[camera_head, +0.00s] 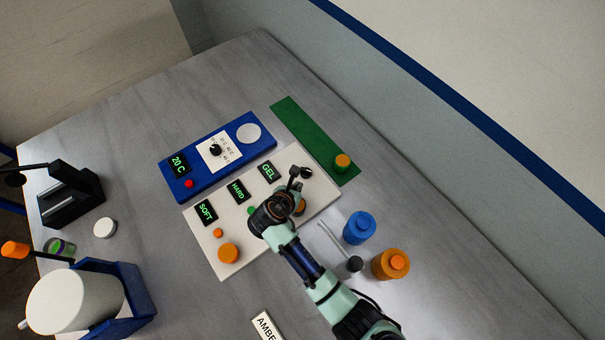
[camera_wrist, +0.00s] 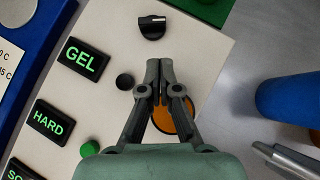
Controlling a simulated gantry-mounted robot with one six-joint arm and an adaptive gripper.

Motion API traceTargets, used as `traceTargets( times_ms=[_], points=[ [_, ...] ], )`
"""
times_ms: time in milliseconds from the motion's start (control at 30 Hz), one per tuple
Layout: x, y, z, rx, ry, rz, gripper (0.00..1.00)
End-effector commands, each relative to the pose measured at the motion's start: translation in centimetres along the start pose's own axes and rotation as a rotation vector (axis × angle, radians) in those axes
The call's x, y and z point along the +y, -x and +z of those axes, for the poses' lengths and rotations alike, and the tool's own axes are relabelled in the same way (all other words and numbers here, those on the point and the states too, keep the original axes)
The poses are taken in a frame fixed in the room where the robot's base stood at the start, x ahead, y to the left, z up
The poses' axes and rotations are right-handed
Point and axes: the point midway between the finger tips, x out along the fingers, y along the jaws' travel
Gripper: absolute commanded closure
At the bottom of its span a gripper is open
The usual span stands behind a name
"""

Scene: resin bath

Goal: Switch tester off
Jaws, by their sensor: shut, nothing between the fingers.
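The tester is a pale panel (camera_head: 244,238) with lit displays reading SOFT (camera_head: 206,212), HARD (camera_head: 237,191) and GEL (camera_head: 267,171). A black knob (camera_head: 306,173) sits near its far right corner; in the wrist view the knob (camera_wrist: 152,26) has a white mark. My gripper (camera_head: 294,174) is over the right part of the panel. In the wrist view its fingertips (camera_wrist: 160,66) are together and empty, just short of the knob and apart from it. An orange disc (camera_wrist: 174,116) is partly hidden under the fingers. A small black round part (camera_wrist: 125,81) is beside them.
A blue bath unit (camera_head: 208,178) showing 20 C lies behind the tester, with a green strip (camera_head: 305,130) to its right. A white jug (camera_head: 72,303) stands front left.

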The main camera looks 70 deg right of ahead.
Motion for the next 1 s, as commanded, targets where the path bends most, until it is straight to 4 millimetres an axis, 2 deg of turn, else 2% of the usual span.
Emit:
traceTargets(
  times_ms=[133, 233, 500, 700, 1000],
  points=[
    [0.0, -0.3, 0.0, 0.001, -0.002, 0.0, 1.0],
    [0.0, -1.4, -0.1, 0.001, -0.002, 0.0, 1.0],
    [0.0, -6.8, -0.2, 0.002, -0.003, -0.001, 1.0],
    [0.0, -9.4, -0.1, 0.002, -0.004, 0.0, 1.0],
    [0.1, -9.9, 0.0, 0.001, -0.003, 0.003, 1.0]
  ],
)
